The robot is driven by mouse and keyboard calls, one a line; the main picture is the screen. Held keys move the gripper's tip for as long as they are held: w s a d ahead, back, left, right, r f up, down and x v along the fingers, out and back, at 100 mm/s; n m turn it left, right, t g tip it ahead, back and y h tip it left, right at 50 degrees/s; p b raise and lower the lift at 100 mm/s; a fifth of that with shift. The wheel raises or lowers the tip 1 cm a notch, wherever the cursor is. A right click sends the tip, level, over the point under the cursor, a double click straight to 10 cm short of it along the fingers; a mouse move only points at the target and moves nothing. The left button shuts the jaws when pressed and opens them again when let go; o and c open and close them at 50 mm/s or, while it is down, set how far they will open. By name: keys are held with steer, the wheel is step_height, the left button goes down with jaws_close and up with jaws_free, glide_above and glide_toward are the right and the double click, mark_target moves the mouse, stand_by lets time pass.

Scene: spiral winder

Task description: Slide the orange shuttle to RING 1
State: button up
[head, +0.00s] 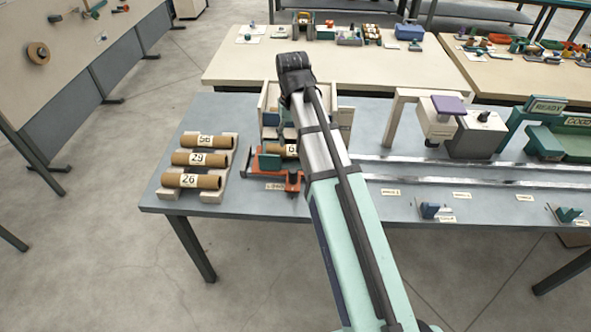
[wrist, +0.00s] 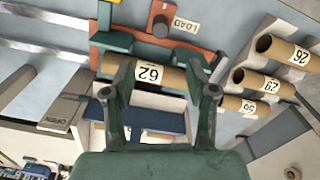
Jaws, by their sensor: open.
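The orange shuttle (head: 293,181) stands at the left end of the rails, beside the LOAD label, partly hidden behind my arm in the head view. In the wrist view its orange body (wrist: 178,12) shows at the top, with a dark knob on it and teal blocks. A brown tube marked 62 (wrist: 168,76) lies across the shuttle. My gripper (wrist: 161,92) is open, its two fingers spread apart near the tube, with the label between them in the picture. I cannot tell whether they touch it. In the head view the gripper is hidden behind my arm.
Two metal rails (head: 455,177) run right along the grey table (head: 340,213), with small, unreadable labels in front.

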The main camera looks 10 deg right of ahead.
mark_target(293, 171)
step_height(293, 171, down, 16)
steer(key=p, duration=0.3)
steer(key=shift+r, duration=0.25)
jaws_close()
